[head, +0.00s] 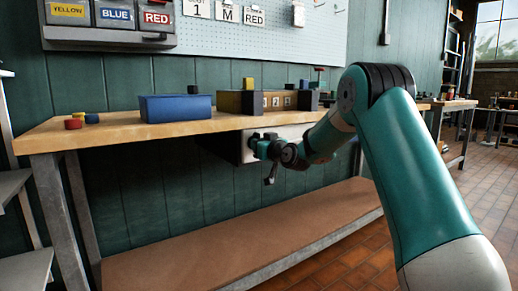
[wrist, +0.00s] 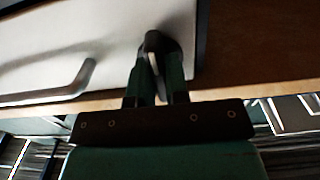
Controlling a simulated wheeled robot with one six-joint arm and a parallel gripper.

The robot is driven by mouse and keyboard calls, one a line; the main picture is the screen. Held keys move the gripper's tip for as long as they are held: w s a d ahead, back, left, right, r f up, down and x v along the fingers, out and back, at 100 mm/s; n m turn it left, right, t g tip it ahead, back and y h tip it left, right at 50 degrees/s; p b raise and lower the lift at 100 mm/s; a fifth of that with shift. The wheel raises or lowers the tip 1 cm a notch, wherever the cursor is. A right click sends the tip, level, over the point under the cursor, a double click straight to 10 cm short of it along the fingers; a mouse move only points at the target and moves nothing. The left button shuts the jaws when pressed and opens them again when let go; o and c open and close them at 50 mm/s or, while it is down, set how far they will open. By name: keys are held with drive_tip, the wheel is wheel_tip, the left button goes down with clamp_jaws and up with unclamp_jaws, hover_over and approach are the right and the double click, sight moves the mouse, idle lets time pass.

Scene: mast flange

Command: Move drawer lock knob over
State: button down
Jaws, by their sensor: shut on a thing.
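The drawer (head: 290,131) has a pale front and sits under the workbench top. Its front fills the upper left of the wrist view (wrist: 110,40). A grey bar handle (wrist: 72,84) is on that front, left of my gripper in the wrist view. The dark lock knob (wrist: 153,40) is near one end of the front, at the fingertips. My gripper (wrist: 159,62) is shut on the knob, one finger on each side. In the head view my gripper (head: 255,146) is at the drawer front and hides the knob there. The knob's exact turn is hard to tell.
On the wooden bench top (head: 120,126) stand a blue box (head: 176,107), a wooden block holder (head: 268,102) and small red and yellow pieces (head: 76,121). A lower shelf (head: 235,235) is clear. Labelled bins (head: 112,17) hang on the wall above.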

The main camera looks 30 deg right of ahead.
idle(0.3)
drive_tip(key=c, duration=1.1)
unclamp_jaws()
drive_tip(key=s, duration=1.7)
drive_tip(key=shift+s+d+b, duration=0.25)
drive_tip(key=shift+d+b, duration=0.05)
drive_tip(key=shift+d, duration=0.05)
